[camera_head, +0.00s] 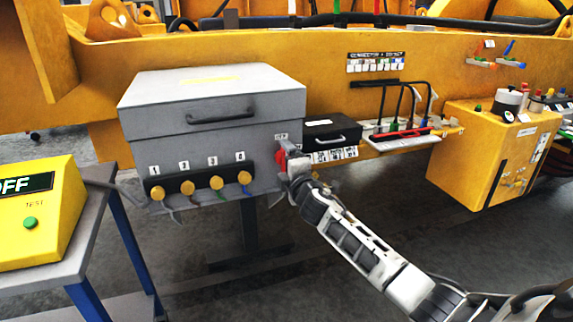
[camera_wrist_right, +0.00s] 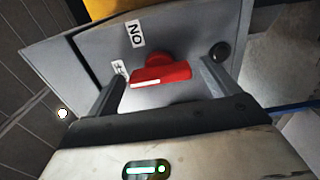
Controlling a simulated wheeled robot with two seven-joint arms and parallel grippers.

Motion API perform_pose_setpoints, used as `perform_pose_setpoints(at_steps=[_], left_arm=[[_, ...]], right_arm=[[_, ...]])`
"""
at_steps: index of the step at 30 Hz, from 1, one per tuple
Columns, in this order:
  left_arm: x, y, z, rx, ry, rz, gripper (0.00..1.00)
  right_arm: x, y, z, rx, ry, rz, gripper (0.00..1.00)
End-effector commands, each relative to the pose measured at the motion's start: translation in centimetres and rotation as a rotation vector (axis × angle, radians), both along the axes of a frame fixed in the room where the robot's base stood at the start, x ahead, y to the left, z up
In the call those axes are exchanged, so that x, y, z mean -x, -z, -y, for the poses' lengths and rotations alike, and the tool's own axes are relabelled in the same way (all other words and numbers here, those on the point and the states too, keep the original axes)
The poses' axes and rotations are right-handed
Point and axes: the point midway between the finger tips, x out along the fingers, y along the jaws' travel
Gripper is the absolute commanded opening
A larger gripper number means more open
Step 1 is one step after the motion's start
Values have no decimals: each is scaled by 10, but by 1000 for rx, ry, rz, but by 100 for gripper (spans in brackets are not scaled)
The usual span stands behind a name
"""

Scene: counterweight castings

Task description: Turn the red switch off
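The red switch (camera_head: 281,159) is on the right part of the grey box (camera_head: 215,142). In the right wrist view the red switch (camera_wrist_right: 160,74) is a bar handle on a round red hub, lying nearly level, with a pale stripe along its left part. An ON label (camera_wrist_right: 135,33) is above it, and a small label (camera_wrist_right: 120,70) is by its left end. My right gripper (camera_head: 291,166) is at the switch. In the wrist view my right gripper (camera_wrist_right: 160,86) is open, with one finger on each side of the handle and visible gaps. My left gripper is out of view.
Several numbered yellow knobs (camera_head: 202,184) with cables line the box front. A black case (camera_head: 332,133) sits just right of the switch. A yellow tester (camera_head: 35,212) reading OFF stands on a table at left. A yellow control box (camera_head: 497,150) is at right.

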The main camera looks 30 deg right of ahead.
Motion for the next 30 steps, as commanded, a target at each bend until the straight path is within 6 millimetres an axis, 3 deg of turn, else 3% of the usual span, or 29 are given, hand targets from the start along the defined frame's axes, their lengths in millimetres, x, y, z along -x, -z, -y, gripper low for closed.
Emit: perform_pose_setpoints(at_steps=[5,10,24,30], left_arm=[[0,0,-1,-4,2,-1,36],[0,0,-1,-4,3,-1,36],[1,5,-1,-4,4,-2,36],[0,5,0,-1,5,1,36]], right_arm=[[2,1,-1,-2,0,-1,87],[19,1,-5,-1,-2,-1,87],[123,2,-30,-1,-2,-2,87],[149,1,-36,-1,-1,-1,87]])
